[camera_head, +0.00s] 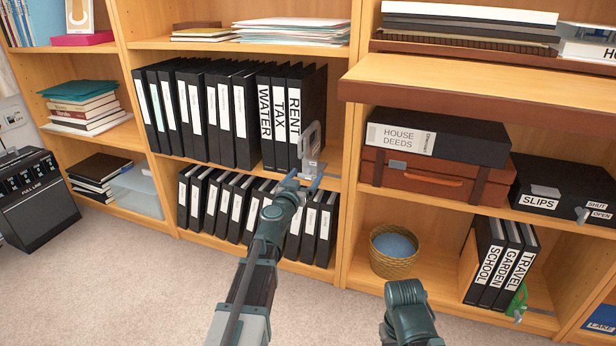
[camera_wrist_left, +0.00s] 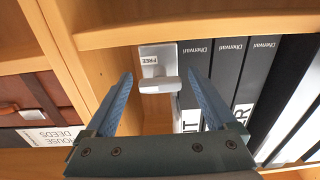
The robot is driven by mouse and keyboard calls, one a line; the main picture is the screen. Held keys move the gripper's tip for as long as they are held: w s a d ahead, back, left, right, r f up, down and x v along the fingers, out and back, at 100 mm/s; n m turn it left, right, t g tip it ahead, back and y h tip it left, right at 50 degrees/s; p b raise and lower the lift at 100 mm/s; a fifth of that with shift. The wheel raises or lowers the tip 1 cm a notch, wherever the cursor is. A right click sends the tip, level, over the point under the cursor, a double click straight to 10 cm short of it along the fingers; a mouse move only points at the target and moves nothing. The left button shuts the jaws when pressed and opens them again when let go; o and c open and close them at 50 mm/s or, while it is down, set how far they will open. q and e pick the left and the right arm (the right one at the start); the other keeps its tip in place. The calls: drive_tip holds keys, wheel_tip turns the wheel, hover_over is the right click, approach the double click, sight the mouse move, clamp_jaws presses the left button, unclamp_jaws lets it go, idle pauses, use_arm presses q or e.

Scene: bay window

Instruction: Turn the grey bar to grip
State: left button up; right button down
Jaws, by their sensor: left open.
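The grey bar (camera_wrist_left: 170,85) sits on a pale plate marked FREE (camera_wrist_left: 148,60), in the left wrist view. In the head view this grey holder (camera_head: 311,142) stands at the right end of the upper row of black files, beside the RENT file (camera_head: 294,110). My left gripper (camera_wrist_left: 158,76) is open, with one finger on each side of the bar in the wrist view. I cannot tell whether either finger touches it. The left gripper (camera_head: 304,182) also shows just below the holder in the head view.
A wooden upright (camera_head: 352,130) stands right of the holder. A lower row of black files (camera_head: 207,200) stands beneath. Right of the upright are a brown case (camera_head: 430,180) and a wicker basket (camera_head: 391,265). The carpet (camera_head: 130,290) in front is clear.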

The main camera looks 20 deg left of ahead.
use_arm(q)
drive_tip(key=shift+w, duration=0.1)
drive_tip(key=shift+c, duration=0.2)
drive_tip(key=c, duration=1.3)
drive_tip(key=shift+c, duration=0.2)
drive_tip(key=n, duration=1.4)
drive_tip(key=shift+n, duration=1.9)
